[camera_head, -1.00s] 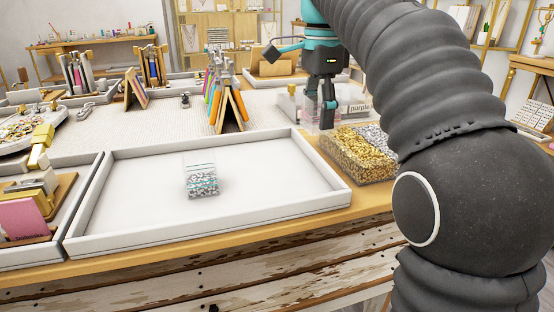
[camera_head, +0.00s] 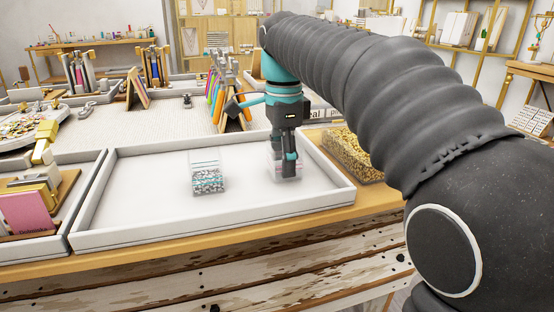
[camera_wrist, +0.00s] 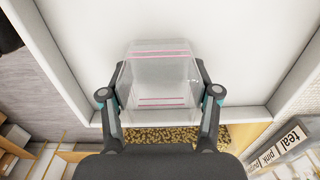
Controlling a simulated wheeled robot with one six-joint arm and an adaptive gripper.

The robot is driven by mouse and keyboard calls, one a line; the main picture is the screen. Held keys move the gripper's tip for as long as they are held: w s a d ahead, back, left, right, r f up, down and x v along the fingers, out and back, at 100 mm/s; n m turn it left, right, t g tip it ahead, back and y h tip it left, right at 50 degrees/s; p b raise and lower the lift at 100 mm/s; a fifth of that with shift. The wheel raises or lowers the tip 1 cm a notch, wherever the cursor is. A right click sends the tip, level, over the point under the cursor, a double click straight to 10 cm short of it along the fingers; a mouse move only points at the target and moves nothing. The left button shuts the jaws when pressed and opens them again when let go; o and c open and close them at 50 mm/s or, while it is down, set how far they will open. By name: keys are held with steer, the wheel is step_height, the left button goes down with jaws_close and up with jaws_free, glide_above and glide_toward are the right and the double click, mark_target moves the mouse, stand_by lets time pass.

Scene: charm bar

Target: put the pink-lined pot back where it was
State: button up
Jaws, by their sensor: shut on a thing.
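The pink-lined pot (camera_wrist: 158,82) is a clear square pot with two pink lines, and it looks empty. My gripper (camera_wrist: 160,92) is shut on it, one finger on each side. In the head view my gripper (camera_head: 287,168) points down over the right part of the white tray (camera_head: 120,218). The pot is partly hidden there behind the fingers. I cannot tell whether it touches the tray floor. A second clear pot (camera_head: 208,180) with teal lines and silvery bits stands upright in the tray, left of my gripper.
A clear bin of gold bits (camera_head: 345,152) stands just right of the tray. Labelled strips reading "teal" and "pink" (camera_wrist: 285,145) show in the wrist view. The tray's left and front floor is clear.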

steer(key=o, duration=1.2)
steer(key=shift+f, duration=0.1)
step_height(320, 180, up, 12)
steer(key=shift+a+r+p, duration=0.1)
steer(key=shift+r+p, duration=0.1)
steer(key=shift+p, duration=0.25)
